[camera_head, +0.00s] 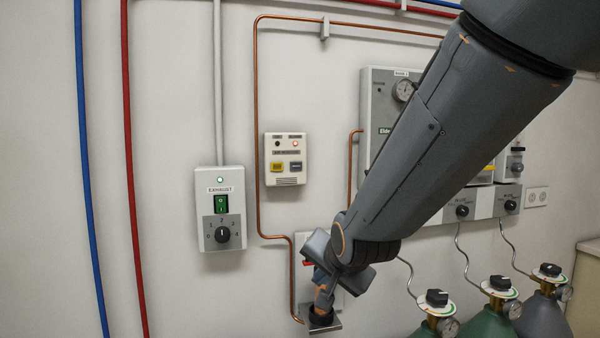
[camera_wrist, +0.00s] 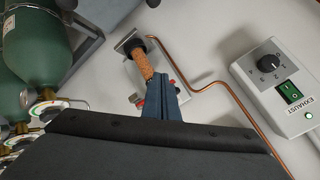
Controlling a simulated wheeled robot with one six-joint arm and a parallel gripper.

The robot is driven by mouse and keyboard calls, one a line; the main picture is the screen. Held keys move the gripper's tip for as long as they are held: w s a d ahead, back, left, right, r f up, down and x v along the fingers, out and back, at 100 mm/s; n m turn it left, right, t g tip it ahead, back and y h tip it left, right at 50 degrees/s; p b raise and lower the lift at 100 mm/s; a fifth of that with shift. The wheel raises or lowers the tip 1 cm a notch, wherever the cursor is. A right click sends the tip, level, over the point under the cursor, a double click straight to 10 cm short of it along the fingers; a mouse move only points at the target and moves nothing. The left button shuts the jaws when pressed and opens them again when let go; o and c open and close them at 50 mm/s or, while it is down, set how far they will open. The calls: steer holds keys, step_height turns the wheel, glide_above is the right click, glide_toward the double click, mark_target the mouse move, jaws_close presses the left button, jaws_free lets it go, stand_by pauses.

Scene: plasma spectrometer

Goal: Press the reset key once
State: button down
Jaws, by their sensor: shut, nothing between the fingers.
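A small cream alarm box (camera_head: 286,181) is on the wall in the head view. It has a yellow key (camera_head: 277,167), a dark blue-grey key (camera_head: 296,166) and a lit red lamp (camera_head: 295,143). The lettering is too small to tell which key is the reset. My gripper (camera_wrist: 158,82) shows in the wrist view, its blue fingers shut and empty. In the head view my wrist is below and right of the alarm box, apart from it, and the fingertips cannot be made out. The alarm box does not show in the wrist view.
An exhaust control box (camera_head: 221,236) with a green switch and knob is left of the alarm box. Gas cylinders (camera_head: 492,321) stand lower right.

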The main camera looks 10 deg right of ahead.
steer(key=w+r+m+t, duration=0.2)
steer(key=r+m+t, duration=0.2)
steer(key=r, duration=0.6)
steer(key=w+r+m+t+b, duration=0.1)
steer(key=r+m+t, duration=0.3)
steer(key=r, duration=0.7)
steer(key=shift+w+r+m, duration=0.25)
steer(key=shift+w+m, duration=0.05)
steer(key=shift+w, duration=0.45)
steer(key=shift+w, duration=0.1)
steer(key=b, duration=0.2)
glide_toward(297, 165)
steer(key=w, duration=0.5)
steer(key=shift+w+d+f, duration=0.1)
steer(key=shift+w, duration=0.3)
steer(key=shift+w+p, duration=0.3)
